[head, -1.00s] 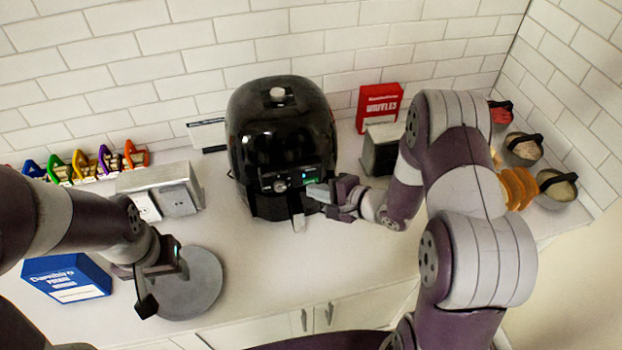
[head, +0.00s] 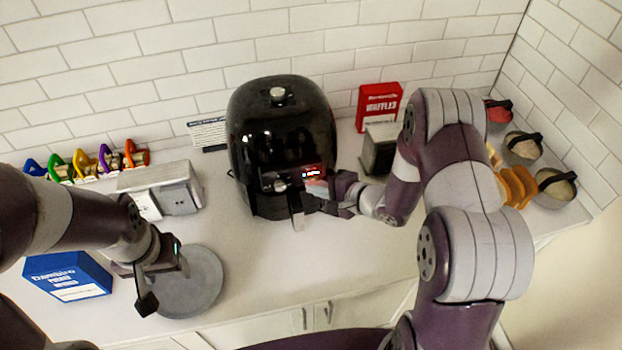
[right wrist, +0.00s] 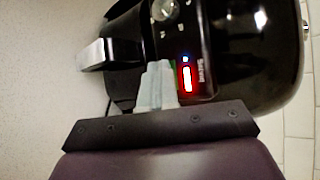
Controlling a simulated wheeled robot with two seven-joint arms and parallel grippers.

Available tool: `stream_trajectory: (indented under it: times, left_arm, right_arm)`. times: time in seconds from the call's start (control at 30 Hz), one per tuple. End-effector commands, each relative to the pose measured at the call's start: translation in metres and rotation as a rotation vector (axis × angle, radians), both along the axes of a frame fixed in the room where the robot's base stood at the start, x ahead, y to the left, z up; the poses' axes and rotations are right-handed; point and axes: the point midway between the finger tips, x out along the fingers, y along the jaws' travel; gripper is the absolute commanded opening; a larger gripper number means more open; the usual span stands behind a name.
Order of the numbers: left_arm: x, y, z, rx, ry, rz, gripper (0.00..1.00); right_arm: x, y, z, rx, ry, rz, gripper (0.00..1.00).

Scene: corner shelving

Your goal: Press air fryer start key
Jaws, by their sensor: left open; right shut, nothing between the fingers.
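The black air fryer (head: 280,130) stands upright on the counter against the tiled wall. Its front panel has a round knob (head: 280,185) and a small display (head: 312,172) that glows red and white. My right gripper (head: 308,188) is shut and empty, with its fingertips at the panel just below the display. In the right wrist view the shut fingertips (right wrist: 158,72) are beside the lit display (right wrist: 187,79); the key behind them is hidden, and I cannot tell whether they touch it. My left gripper (head: 165,285) is open and empty over a round grey disc (head: 192,285).
A silver toaster (head: 165,188) stands left of the fryer, with a blue box (head: 68,276) nearer the front. The counter front centre is clear.

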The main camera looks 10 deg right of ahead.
Motion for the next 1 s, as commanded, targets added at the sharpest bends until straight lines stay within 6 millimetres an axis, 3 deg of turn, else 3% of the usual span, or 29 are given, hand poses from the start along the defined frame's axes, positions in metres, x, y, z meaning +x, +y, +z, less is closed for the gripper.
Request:
stream_trajectory:
  times: [0.27, 1.0]
  left_arm:
    - [0.000, 0.000, 0.000, 0.000, 0.000, 0.000, 0.56]
    - [0.000, 0.000, 0.013, 0.000, 0.000, 0.000, 0.56]
  right_arm:
    - [0.000, 0.000, 0.000, 0.000, -0.001, 0.000, 0.00]
    - [-0.025, -0.001, 0.001, 0.001, 0.001, -0.001, 0.00]
